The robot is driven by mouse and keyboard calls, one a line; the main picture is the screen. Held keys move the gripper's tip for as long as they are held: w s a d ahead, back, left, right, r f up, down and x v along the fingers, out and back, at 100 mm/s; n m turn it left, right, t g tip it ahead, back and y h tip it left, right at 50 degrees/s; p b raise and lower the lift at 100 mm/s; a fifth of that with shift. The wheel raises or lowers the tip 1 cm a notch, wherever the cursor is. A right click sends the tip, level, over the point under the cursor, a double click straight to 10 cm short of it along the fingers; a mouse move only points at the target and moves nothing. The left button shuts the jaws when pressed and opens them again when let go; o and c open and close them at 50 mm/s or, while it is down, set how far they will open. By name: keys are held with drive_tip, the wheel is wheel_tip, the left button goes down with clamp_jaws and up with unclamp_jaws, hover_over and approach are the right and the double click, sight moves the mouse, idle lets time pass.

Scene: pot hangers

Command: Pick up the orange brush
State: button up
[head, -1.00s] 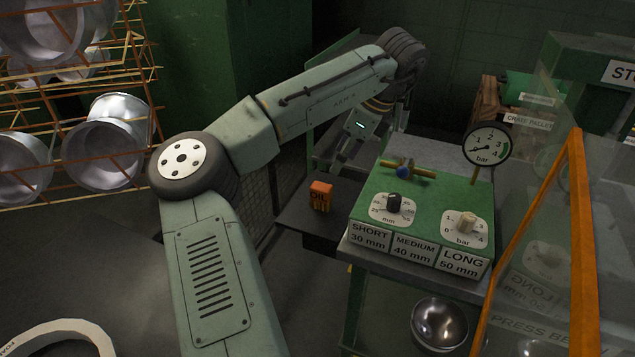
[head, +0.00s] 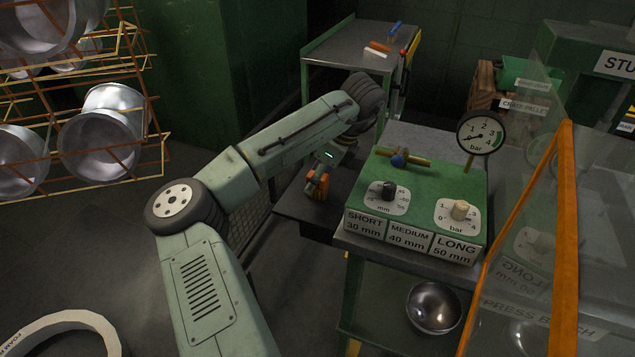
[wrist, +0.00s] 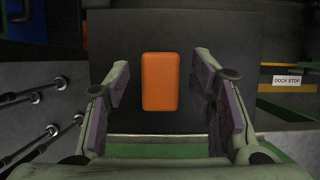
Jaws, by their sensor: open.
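An orange block (head: 318,191) sits on a low dark shelf left of the green control panel; I cannot tell if it is the brush. In the wrist view the orange block (wrist: 160,82) shows its plain rectangular top, between and beyond my fingers. My gripper (head: 316,184) is at the block in the head view and partly hides it. In the wrist view my gripper (wrist: 160,98) is open, with its purple-grey pads apart on either side and no contact visible. Another small orange item (head: 380,46) lies on the far table beside a white piece.
The control panel (head: 430,190), with knobs and a pressure gauge (head: 481,134), stands close right of my gripper. The far table (head: 335,45) also holds a blue item (head: 396,28). A wire rack (head: 125,60) of metal pots is at left.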

drive_tip(key=shift+c, duration=0.4)
clamp_jaws()
